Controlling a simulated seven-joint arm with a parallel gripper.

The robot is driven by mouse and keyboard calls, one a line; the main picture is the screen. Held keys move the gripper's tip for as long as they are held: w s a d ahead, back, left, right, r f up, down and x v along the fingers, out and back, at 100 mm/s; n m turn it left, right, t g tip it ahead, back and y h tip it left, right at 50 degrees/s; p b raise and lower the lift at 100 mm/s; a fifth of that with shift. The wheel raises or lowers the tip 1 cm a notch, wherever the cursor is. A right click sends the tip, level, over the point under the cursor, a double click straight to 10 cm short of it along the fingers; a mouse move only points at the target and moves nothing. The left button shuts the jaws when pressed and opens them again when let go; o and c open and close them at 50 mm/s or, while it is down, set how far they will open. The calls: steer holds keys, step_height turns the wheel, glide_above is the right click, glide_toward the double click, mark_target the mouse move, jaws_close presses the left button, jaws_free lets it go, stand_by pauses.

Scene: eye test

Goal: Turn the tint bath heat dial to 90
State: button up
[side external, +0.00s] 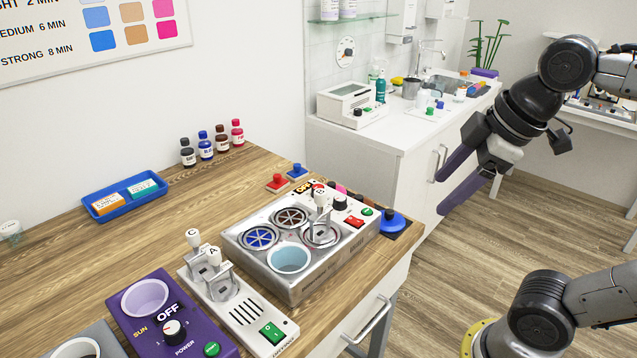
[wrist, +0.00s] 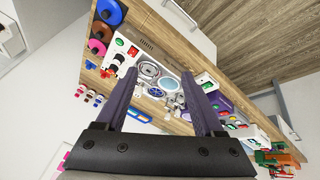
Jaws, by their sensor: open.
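The tint bath (side external: 300,284) is a grey box with several round wells on the wooden bench, in the middle of the side external view. It also shows between my fingers in the wrist view (wrist: 141,57). A black knob (side external: 340,202), which looks like its heat dial, stands at the back right of its top, beside a red and a green switch. Its setting is too small to read. A small dark display behind it is partly hidden by a lever. My gripper (side external: 439,196) is open and empty, in the air right of the bath, clear of the knob.
A purple unit (side external: 190,287) with its own knob and an OFF display stands front left. A white panel with levers (side external: 245,313) sits between it and the bath. Bottles and a blue tray (side external: 104,212) are behind.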

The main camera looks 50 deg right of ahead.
steer(key=w+r+n+g, duration=0.1)
steer(key=w+r+n, duration=0.4)
steer(key=w+r, duration=0.25)
steer(key=n+g, duration=0.4)
glide_above(318, 187)
step_height(318, 187, down, 11)
step_height(318, 187, down, 13)
steer(key=shift+f, duration=0.15)
jaws_close()
